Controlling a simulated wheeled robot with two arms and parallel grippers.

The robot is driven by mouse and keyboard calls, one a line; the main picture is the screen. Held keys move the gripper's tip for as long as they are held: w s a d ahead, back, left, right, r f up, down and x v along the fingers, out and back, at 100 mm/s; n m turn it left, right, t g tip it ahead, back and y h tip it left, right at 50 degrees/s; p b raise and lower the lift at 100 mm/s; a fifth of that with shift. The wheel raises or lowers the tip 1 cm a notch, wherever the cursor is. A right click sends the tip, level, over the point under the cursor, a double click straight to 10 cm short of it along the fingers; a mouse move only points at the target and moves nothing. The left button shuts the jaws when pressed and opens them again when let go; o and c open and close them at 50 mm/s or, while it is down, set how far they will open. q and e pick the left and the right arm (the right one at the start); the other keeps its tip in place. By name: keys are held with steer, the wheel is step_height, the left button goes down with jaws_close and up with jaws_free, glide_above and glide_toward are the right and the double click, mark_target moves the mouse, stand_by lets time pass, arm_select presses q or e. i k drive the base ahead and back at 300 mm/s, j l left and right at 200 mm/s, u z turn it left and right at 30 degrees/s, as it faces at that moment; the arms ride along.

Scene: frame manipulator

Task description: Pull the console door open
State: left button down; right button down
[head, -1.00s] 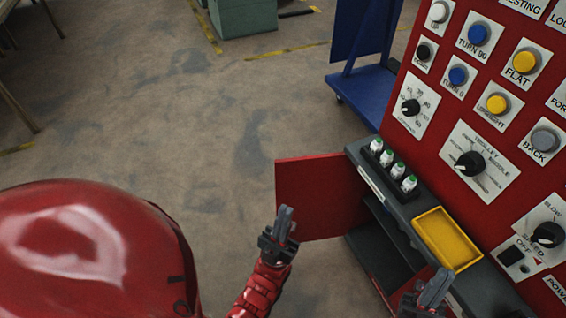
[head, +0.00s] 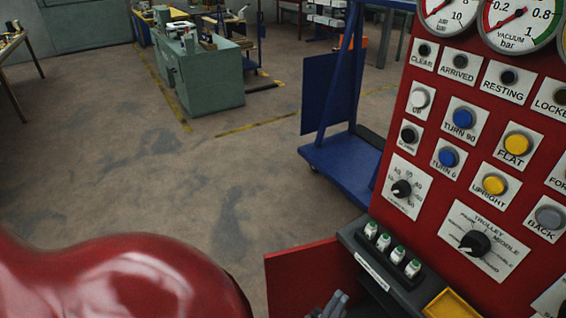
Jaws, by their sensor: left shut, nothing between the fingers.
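The console door (head: 308,281) is a red panel that stands swung out to the left of the red console (head: 425,130), below its dark shelf. Its lower part is cut off by the bottom edge of the picture. My left gripper (head: 338,302) shows only by its grey fingertips at the bottom edge, in front of the door's right part. It is shut and empty. Whether it touches the door cannot be told. My right gripper is out of view.
The shelf holds several small white bottles with green caps (head: 384,240) and a yellow tray (head: 450,304). A blue trolley (head: 345,165) stands behind the console. A green cabinet (head: 200,75) is farther back.

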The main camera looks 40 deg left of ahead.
mark_target(302, 278)
steer(key=j+z, duration=0.15)
steer(key=j, duration=0.45)
steer(key=k+j+z, duration=0.1)
steer(key=j, duration=0.55)
steer(key=j+z, duration=0.15)
steer(key=j, duration=0.45)
steer(key=k+j+z, duration=0.15)
steer(key=j, duration=0.45)
steer(key=k+j, duration=0.1)
steer(key=j, duration=0.4)
steer(key=k+j, duration=0.1)
steer(key=j, duration=0.35)
steer(key=k+j, duration=0.1)
steer(key=j, duration=0.85)
steer(key=k+j, duration=0.15)
steer(key=j, duration=0.35)
